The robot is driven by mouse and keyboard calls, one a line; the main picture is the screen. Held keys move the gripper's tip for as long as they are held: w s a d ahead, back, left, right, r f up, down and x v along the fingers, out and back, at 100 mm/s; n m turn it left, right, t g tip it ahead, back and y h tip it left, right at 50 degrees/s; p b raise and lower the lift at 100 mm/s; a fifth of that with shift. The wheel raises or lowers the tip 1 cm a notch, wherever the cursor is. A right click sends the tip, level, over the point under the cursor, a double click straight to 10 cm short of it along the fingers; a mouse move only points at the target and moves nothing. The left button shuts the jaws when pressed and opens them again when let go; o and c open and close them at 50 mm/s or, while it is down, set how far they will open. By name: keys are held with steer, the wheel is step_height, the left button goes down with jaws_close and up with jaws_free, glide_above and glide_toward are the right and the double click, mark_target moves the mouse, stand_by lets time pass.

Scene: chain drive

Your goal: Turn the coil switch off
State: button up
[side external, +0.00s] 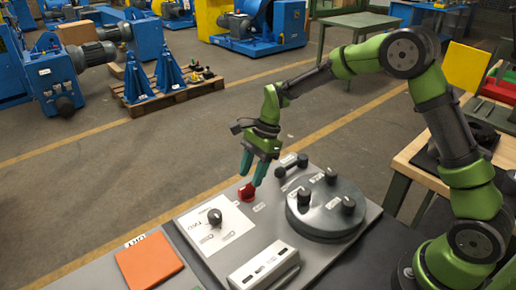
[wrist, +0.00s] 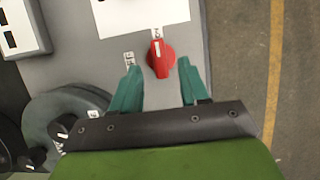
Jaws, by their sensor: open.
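A red rotary switch knob (side external: 247,192) sits near the far edge of the grey panel (side external: 205,255). I take it for the coil switch, though its label is too small to read. In the wrist view the red knob (wrist: 161,59) has a white pointer mark facing the picture's top. My gripper (side external: 252,175) is above the red knob, pointing down, with its teal fingers open and empty. In the wrist view my gripper (wrist: 159,76) has one fingertip on each side of the knob, with gaps on both sides. Contact is not visible.
A black knob (side external: 215,216) stands on a white plate left of the red knob. A grey round housing (side external: 326,212) with black knobs and a black handle (side external: 292,164) are close on the right. A white box (side external: 263,268) and orange plate (side external: 148,262) lie nearer the front.

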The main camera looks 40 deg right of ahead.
mark_target(248, 186)
steer(key=shift+x, duration=1.85)
jaws_close()
